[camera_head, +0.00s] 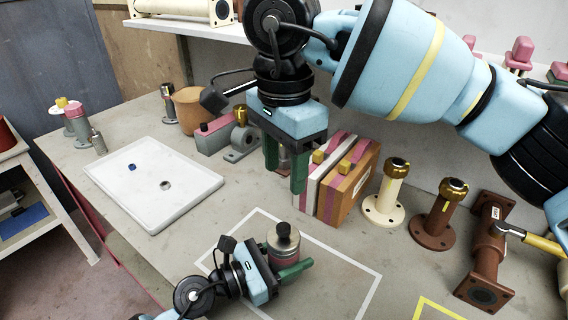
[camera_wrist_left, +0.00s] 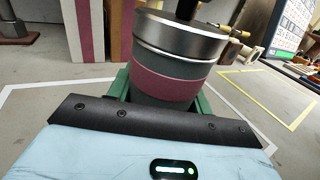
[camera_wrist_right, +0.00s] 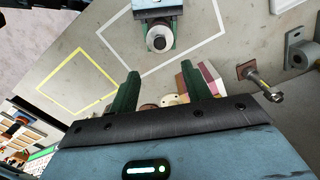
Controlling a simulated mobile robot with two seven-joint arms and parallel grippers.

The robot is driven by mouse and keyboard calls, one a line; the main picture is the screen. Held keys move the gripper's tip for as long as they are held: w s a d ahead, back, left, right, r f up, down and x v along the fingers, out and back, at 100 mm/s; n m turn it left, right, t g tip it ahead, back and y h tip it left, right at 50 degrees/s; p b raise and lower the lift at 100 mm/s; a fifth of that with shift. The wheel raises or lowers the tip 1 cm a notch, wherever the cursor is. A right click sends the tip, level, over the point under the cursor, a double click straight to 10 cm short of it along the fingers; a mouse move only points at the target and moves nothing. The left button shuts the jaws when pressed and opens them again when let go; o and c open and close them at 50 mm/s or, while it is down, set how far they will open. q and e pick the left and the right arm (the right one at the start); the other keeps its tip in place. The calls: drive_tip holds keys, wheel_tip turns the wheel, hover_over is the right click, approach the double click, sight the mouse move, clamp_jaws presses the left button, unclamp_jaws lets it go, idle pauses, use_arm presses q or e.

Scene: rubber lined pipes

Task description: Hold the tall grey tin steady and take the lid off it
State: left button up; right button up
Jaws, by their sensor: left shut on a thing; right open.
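The tall grey tin (camera_head: 282,256) stands upright inside the white taped outline on the table, with a pink band around it. Its metal lid (camera_head: 284,235) has a black knob and sits on top; the lid also shows in the left wrist view (camera_wrist_left: 180,38). My left gripper (camera_head: 290,268) is shut on the tin's body, with green fingers on both sides below the lid. My right gripper (camera_head: 285,180) is open and empty, pointing down above the table, behind the tin and apart from it. The right wrist view shows the tin's top (camera_wrist_right: 159,41) beyond the fingers.
Striped blocks (camera_head: 340,180) stand close to my right gripper. Flanged pipes (camera_head: 387,195) stand to their right. A white tray (camera_head: 190,200) with two small parts lies at left. A yellow taped outline (camera_head: 440,308) is at front right.

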sight(284, 226)
wheel_tip(284, 226, down, 12)
drive_tip(key=shift+f, duration=0.1)
idle(0.6)
clamp_jaws()
drive_tip(key=shift+r, duration=0.55)
idle(0.7)
drive_tip(key=shift+r, duration=0.7)
